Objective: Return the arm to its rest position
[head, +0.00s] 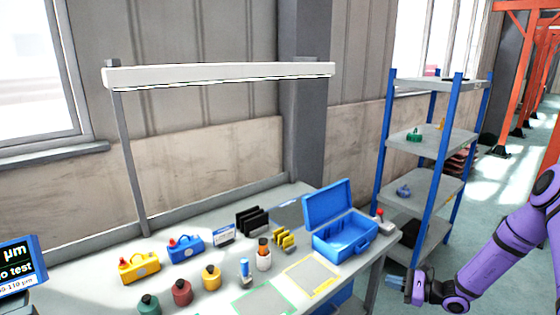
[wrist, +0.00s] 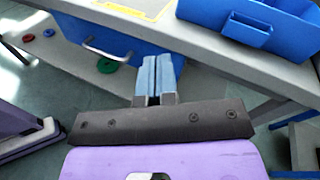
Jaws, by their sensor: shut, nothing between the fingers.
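My gripper (head: 394,281) is at the lower right of the head view, at the end of my purple arm, by the right end of the workbench. In the wrist view my gripper (wrist: 158,80) has its two blue-grey fingers close together with nothing between them. In that view the fingers overlap the blue drawer unit under the bench (wrist: 115,42). The gripper appears apart from the bench, but the exact gap is hard to tell.
The workbench (head: 350,270) carries an open blue case (head: 340,242), bottles, small blue and yellow containers and black racks. A blue-post shelf (head: 425,140) stands behind at the right. Open floor (head: 485,205) lies right of the shelf.

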